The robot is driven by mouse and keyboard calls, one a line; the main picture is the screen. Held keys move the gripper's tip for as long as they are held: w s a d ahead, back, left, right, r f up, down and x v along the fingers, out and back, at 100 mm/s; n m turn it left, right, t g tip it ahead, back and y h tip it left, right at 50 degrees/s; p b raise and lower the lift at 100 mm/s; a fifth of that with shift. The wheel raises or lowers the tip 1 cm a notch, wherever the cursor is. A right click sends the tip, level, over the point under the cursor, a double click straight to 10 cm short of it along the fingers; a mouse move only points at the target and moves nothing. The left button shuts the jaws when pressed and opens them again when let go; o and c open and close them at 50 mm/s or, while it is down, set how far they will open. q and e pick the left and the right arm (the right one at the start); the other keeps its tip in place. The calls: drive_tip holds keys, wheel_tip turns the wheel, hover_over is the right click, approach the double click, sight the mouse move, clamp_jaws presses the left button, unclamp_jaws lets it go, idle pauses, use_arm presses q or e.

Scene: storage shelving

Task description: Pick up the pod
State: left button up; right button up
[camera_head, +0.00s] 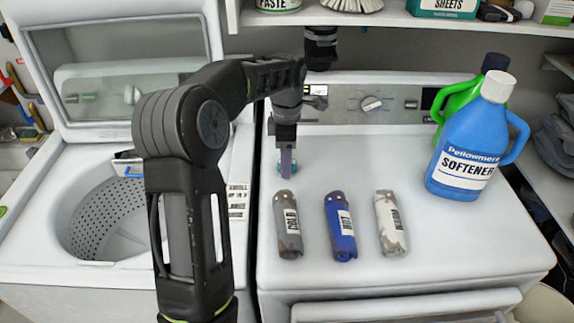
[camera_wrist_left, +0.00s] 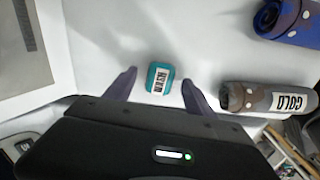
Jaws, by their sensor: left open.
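The pod (camera_wrist_left: 160,79) is a small teal block with a white label, lying on the white machine top in the left wrist view. In the head view only bits of teal (camera_head: 280,169) show around my left gripper's tips. My left gripper (camera_head: 287,172) points down over the pod at the back left of the machine top. Its two fingers are apart, one on each side of the pod in the left wrist view, with gaps visible between them and it. Whether the fingertips are level with the pod I cannot tell. My right gripper is not in view.
A grey roll (camera_head: 288,225), a blue roll (camera_head: 340,227) and a white roll (camera_head: 390,223) lie in front of the gripper. A blue softener bottle (camera_head: 470,150) and a green bottle (camera_head: 460,97) stand at right. An open washer (camera_head: 110,215) is at left. A shelf (camera_head: 400,20) hangs above.

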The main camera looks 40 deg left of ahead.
use_arm(q)
clamp_jaws()
idle(0.8)
